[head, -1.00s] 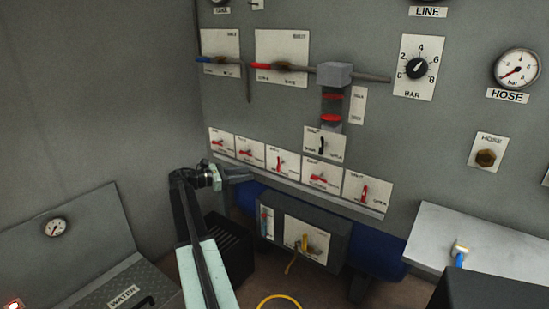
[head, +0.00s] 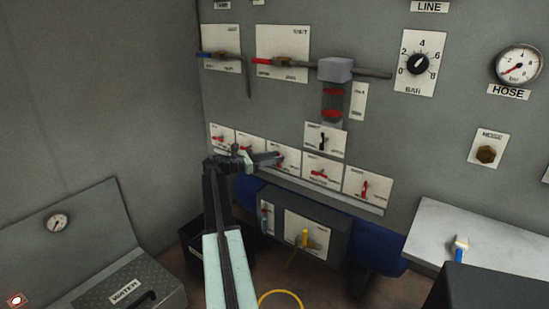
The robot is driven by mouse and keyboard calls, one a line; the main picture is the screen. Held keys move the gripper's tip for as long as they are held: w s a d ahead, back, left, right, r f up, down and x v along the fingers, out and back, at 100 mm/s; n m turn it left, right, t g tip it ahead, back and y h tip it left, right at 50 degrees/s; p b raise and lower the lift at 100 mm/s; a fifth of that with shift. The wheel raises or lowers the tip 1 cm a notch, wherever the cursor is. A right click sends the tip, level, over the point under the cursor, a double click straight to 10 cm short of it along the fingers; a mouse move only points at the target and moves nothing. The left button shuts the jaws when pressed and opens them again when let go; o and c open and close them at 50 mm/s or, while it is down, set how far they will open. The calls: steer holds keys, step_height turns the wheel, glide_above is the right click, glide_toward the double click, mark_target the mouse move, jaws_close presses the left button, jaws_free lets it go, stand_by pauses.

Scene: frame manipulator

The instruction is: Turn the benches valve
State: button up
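A row of several white valve plates with red handles runs along the lower wall panel. Their small labels are too blurred for me to tell which one is the benches valve. My gripper (head: 276,158) is in front of this row, pointing right, its tip over the middle valve plate (head: 289,166) and partly covering its red handle. I cannot tell whether it touches the handle or whether its fingers are open. To the right, the fourth valve (head: 321,173) has its red handle roughly level. The rightmost valve (head: 364,188) has its handle upright.
Above are a blue-handled valve (head: 210,55), a red-handled valve (head: 268,61) on a pipe, and a black-handled valve (head: 322,140). A grey box with a yellow-handled valve (head: 305,238) sits below. A white shelf (head: 435,225) with a brush juts out at right.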

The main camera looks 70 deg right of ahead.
jaws_close()
steer(key=p, duration=0.1)
steer(key=m+t+p, duration=0.1)
steer(key=p, duration=0.1)
steer(key=shift+s+a+r+m+y, duration=0.1)
steer(key=shift+s+r+m+y, duration=0.05)
steer(key=shift+r+m+y, duration=0.2)
steer(key=shift+s+a+f+m+t+y+p, duration=0.15)
steer(key=shift+s+f+m+t+p, duration=0.3)
steer(key=shift+m+t+p, duration=1.15)
steer(key=shift+s+a+f+m+t+p, duration=0.15)
steer(key=shift+s+m+t+p, duration=0.45)
steer(key=shift+m+t+p, duration=0.95)
steer(key=shift+s+a+f+m+t+y+p, duration=0.2)
steer(key=shift+s+m+t+p, duration=0.35)
steer(key=shift+m+t+p, duration=1.05)
steer(key=shift+d, duration=0.1)
